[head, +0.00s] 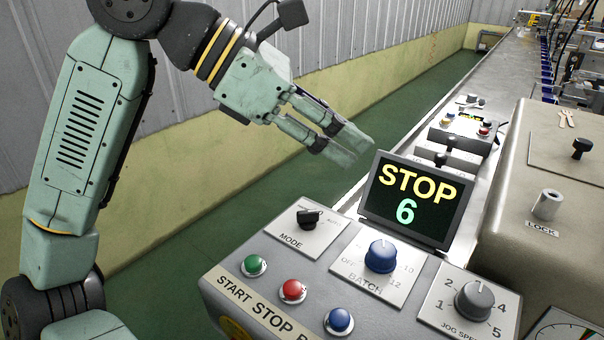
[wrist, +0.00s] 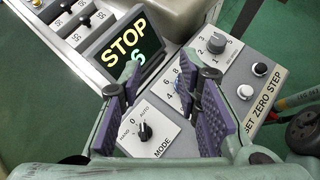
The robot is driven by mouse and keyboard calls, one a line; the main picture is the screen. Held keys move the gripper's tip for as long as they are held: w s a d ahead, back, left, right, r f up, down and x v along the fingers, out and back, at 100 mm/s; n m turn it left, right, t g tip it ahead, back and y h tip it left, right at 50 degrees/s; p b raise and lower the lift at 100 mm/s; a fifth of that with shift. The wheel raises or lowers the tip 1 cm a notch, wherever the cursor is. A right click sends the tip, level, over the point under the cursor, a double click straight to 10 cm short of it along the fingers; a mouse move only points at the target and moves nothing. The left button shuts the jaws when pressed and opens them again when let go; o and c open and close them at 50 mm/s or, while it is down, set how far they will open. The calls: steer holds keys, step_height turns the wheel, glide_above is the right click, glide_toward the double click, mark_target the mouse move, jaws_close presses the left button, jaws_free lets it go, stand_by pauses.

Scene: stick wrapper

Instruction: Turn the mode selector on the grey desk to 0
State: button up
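The mode selector (head: 308,217) is a black knob on a white plate marked MODE, at the left of the grey desk (head: 232,275). In the wrist view the selector (wrist: 146,131) shows between my fingers, with HAND, 0 and AUTO printed around it. I cannot tell for certain which mark its pointer is at. My gripper (head: 349,146) is open and empty, above and behind the desk in the head view, clear of the knob. In the wrist view my gripper (wrist: 160,88) has its purple-padded fingers spread wide.
A screen (head: 408,200) reading STOP 6 stands behind the selector. The blue batch knob (head: 381,256) and grey jog speed knob (head: 474,300) lie to its right. Green (head: 254,265), red (head: 293,290) and blue (head: 339,321) buttons line the front. A beige housing (head: 500,215) stands at right.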

mark_target(308, 211)
steer(key=w+a+f+n+y+p, duration=0.1)
steer(key=w+a+f+n+y, duration=0.2)
steer(key=a+y, duration=0.4)
steer(key=shift+m+h, duration=0.4)
steer(key=shift+m, duration=0.2)
steer(key=x, duration=0.3)
steer(key=p+x, duration=0.1)
steer(key=x, duration=0.3)
steer(key=a+p+x, duration=0.1)
steer(key=x, duration=0.3)
steer(key=shift+s+f, duration=0.15)
steer(key=shift+f, duration=0.25)
steer(key=shift+c, duration=0.2)
jaws_close()
